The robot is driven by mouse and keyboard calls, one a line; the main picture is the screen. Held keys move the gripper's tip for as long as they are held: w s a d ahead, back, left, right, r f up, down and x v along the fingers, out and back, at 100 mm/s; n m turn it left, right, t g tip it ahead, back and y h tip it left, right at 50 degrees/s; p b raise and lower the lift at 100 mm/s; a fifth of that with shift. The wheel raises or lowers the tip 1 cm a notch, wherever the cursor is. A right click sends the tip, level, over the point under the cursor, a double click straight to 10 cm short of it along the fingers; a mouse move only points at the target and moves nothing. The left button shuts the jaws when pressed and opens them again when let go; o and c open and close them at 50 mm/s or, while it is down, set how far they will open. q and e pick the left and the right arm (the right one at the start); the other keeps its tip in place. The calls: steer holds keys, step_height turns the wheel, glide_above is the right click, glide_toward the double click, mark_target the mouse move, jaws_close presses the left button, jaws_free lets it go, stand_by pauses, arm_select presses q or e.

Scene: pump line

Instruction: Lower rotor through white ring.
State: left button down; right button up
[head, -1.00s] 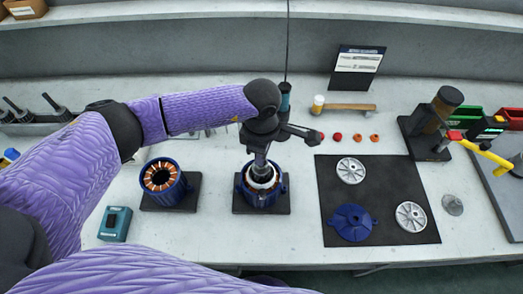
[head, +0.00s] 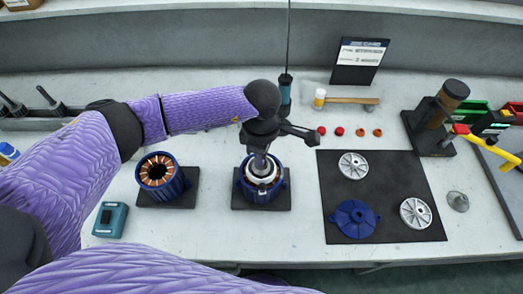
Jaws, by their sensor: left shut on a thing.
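My left gripper (head: 262,143) is above the middle blue motor housing, pointing down and shut on the grey rotor (head: 260,163). The rotor stands about upright, and its lower part is inside the white ring (head: 262,180) at the mouth of the blue housing (head: 245,194). How deep the rotor sits is hidden by the ring and housing. The housing stands on a dark square pad (head: 283,203). My right gripper is not in view.
A second blue housing with copper windings (head: 158,175) stands to the left, near a teal box (head: 110,219). A black mat (head: 400,165) at right holds a blue cover (head: 355,218) and grey discs (head: 353,165). A hammer (head: 350,100) lies behind.

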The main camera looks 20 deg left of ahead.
arm_select(q)
steer(key=shift+f, duration=0.25)
steer(key=c, duration=0.6)
jaws_free()
steer(key=shift+o, duration=1.4)
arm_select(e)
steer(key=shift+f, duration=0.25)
arm_select(q)
steer(key=shift+r, duration=0.1)
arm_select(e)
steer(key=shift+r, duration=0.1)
